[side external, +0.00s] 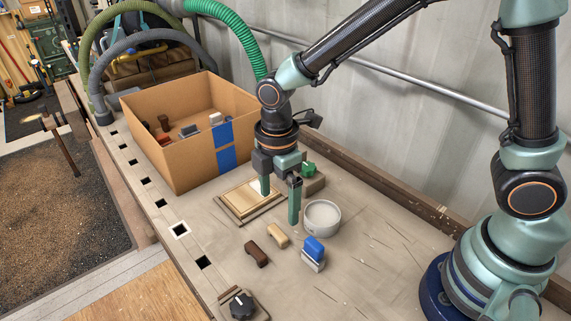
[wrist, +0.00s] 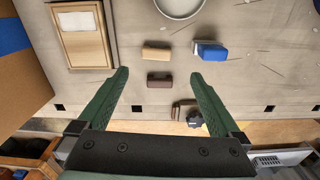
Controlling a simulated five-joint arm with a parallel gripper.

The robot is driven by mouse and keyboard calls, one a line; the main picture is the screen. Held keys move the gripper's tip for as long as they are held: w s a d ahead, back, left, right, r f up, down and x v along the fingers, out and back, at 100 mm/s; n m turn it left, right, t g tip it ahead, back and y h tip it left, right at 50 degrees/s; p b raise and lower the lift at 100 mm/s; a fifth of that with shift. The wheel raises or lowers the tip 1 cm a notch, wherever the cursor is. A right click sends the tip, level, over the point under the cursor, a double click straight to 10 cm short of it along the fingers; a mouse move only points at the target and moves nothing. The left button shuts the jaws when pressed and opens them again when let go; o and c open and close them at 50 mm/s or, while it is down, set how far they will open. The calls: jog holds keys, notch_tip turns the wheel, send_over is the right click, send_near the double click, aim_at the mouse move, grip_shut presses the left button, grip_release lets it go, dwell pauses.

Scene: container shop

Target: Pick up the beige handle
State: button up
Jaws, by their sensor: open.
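The beige handle (side external: 278,235) lies on the worktop, between the dark brown handle and the blue-topped block. In the wrist view the beige handle (wrist: 157,50) is ahead of my fingers, just beyond the brown handle (wrist: 160,80). The brown handle (side external: 257,253) also lies in the side view. My gripper (side external: 280,203) is open and empty, with its green fingers pointing down above the worktop, between the wooden frame and the white bowl. In the wrist view my gripper (wrist: 164,84) shows its fingers spread wide, apart from the beige handle.
A blue-topped block (side external: 313,252) and a white bowl (side external: 322,217) stand right of the beige handle. A wooden frame (side external: 247,203) lies behind my gripper. A cardboard box (side external: 180,165) with several items stands at the back left. A black knob (side external: 241,305) is at the front edge.

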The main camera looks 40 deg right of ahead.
aim_at(278, 232)
jog(key=shift+w+f, duration=0.2)
jog(key=shift+f, duration=2.2)
jog(key=shift+w+f, duration=0.15)
jog(key=shift+f, duration=2.2)
jog(key=c, duration=1.3)
